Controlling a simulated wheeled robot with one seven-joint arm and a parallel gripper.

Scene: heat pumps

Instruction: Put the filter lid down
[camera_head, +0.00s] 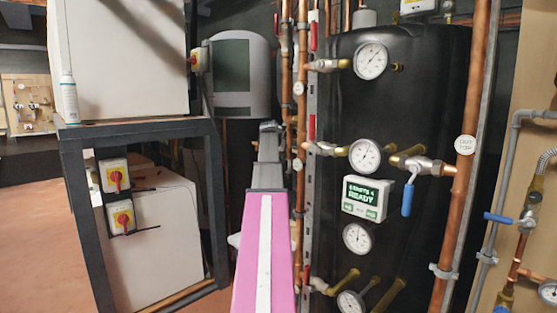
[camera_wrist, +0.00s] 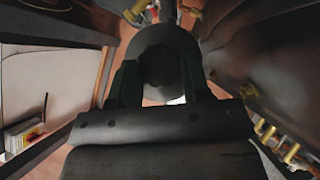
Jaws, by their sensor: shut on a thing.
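My gripper (camera_wrist: 160,78) is in the lower middle of the wrist view, with its two dark fingers closed on the sides of a dark round thing, which looks like the filter lid (camera_wrist: 168,42). The lid is held in the air, and its lower side is hidden. In the head view, my gripper (camera_head: 269,140) is at the end of my pink arm, in the gap between the grey frame and the copper pipes. I cannot make out the lid clearly in that view.
A dark metal frame (camera_head: 73,190) with red-and-yellow switches (camera_head: 122,218) stands left. A spray bottle (camera_head: 69,98) is on its ledge. A black tank (camera_head: 420,110) with several gauges and copper pipes (camera_head: 466,120) stands right. Open reddish floor (camera_head: 40,225) shows at far left.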

